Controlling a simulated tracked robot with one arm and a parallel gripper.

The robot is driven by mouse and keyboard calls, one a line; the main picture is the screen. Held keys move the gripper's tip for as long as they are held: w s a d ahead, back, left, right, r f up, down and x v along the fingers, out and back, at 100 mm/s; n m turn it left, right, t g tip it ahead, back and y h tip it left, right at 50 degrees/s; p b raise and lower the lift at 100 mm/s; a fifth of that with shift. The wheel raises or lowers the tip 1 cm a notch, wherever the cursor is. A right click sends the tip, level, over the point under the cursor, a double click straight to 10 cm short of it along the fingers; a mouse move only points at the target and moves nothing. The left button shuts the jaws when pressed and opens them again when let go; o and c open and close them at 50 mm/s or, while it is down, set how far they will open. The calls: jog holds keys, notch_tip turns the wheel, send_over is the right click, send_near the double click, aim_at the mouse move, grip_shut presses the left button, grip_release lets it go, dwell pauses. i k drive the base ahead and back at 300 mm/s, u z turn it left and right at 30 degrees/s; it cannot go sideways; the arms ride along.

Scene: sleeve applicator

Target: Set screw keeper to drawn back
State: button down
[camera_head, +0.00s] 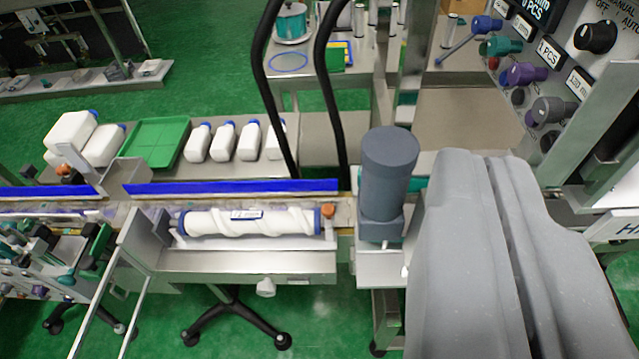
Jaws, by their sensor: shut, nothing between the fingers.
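A white feed screw (250,221) with blue ends lies level in a metal trough beside the conveyor. A small orange-capped part (328,211) stands at its right end. It may be the screw keeper; its position, drawn back or not, is too small to tell.
A dark grey motor (388,185) stands between the screw and my gripper. Black hoses (333,100) hang behind. A control panel (560,60) with coloured knobs is at upper right. White bottles (223,142) and a green tray (155,143) are on the back shelf.

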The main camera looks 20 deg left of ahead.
aim_at(329, 210)
jog(key=u, duration=0.05)
jog(key=i, duration=0.95)
jog(key=z, duration=0.1)
